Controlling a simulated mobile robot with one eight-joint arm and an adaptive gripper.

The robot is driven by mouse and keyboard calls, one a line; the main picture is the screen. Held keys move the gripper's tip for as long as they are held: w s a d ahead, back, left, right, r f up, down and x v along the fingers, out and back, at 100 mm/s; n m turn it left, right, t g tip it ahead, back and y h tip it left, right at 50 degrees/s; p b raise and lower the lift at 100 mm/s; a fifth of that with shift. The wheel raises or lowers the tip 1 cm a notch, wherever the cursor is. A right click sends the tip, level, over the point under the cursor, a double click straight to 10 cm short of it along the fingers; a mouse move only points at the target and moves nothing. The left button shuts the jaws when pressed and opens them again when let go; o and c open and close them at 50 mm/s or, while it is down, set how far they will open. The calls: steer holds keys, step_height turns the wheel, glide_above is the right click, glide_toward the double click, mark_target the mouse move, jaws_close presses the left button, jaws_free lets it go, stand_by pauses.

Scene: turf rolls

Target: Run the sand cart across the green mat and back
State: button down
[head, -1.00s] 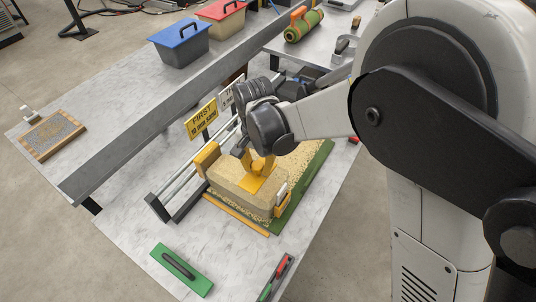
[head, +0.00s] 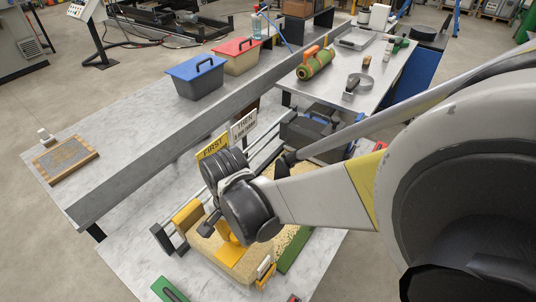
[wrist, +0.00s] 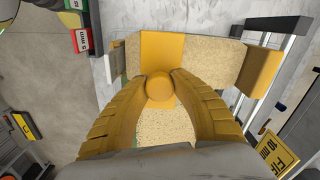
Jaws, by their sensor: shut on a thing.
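The sand cart (head: 225,258) is a sand-coloured block with yellow end pieces, at the near end of the rails in the head view. The wrist view shows its sand-coloured top (wrist: 207,58) and a round yellow knob (wrist: 160,88) on a yellow band. My gripper (head: 230,230) is over the cart, partly hidden by my wrist in the head view. In the wrist view its two yellow fingers (wrist: 160,82) close around the knob. The green mat (head: 295,250) shows as a green edge right of the cart, with sand (head: 292,185) over it beyond; my arm hides part.
Rails (head: 163,238) run along the left side. A yellow FIRST sign (head: 212,147) and a white THEN sign (head: 243,125) stand beside them. A long grey beam (head: 165,140) crosses the table. A green float (head: 168,290) lies at the near edge. Blue-lidded (head: 195,75) and red-lidded (head: 238,55) tubs stand behind.

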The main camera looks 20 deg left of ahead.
steer(key=shift+s, duration=0.15)
steer(key=c, duration=1.1)
jaws_free()
steer(key=shift+s+a, duration=0.1)
step_height(320, 180, up, 12)
steer(key=shift+r, duration=0.1)
steer(key=w+d+r+t+y+b, duration=0.1)
steer(key=w+d, duration=0.2)
steer(key=d, duration=0.5)
steer(key=w+d+r+t+b, duration=0.1)
steer(key=w+d, duration=0.2)
steer(key=d, duration=0.6)
steer(key=s+d+t+b, duration=0.1)
steer(key=d, duration=0.5)
steer(key=s+d+f+t, duration=0.1)
steer(key=d+t, duration=0.1)
steer(key=d, duration=0.5)
steer(key=d+f+n+t+h+b, duration=0.1)
steer(key=d+t, duration=0.1)
steer(key=d, duration=0.5)
steer(key=shift+s+f+b, duration=0.15)
steer(key=shift+s+b, duration=0.2)
steer(key=shift+s, duration=0.05)
